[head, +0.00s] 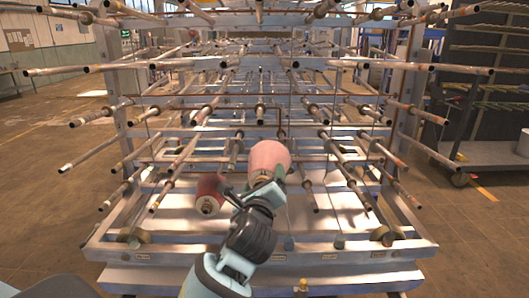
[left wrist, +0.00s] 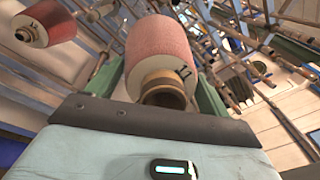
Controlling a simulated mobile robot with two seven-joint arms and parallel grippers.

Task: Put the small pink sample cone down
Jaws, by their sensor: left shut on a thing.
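The small pink sample cone (head: 268,156) is in my left gripper (head: 265,178), in the middle of the head view in front of the rack. In the left wrist view the cone (left wrist: 158,45) fills the upper middle, with its brown core end (left wrist: 164,92) towards the palm. The two green fingers of my left gripper (left wrist: 158,88) stand on either side of that end. The far end of the cone is hidden from the wrist view. I cannot tell whether the cone touches anything besides the gripper. My right gripper is not in view.
A metal rack (head: 120,258) with many rods sticking out towards me fills the middle. A darker red cone (head: 208,195) sits in the rack just left of my gripper; it also shows in the left wrist view (left wrist: 50,22). A dark shelf cart (head: 490,155) stands right.

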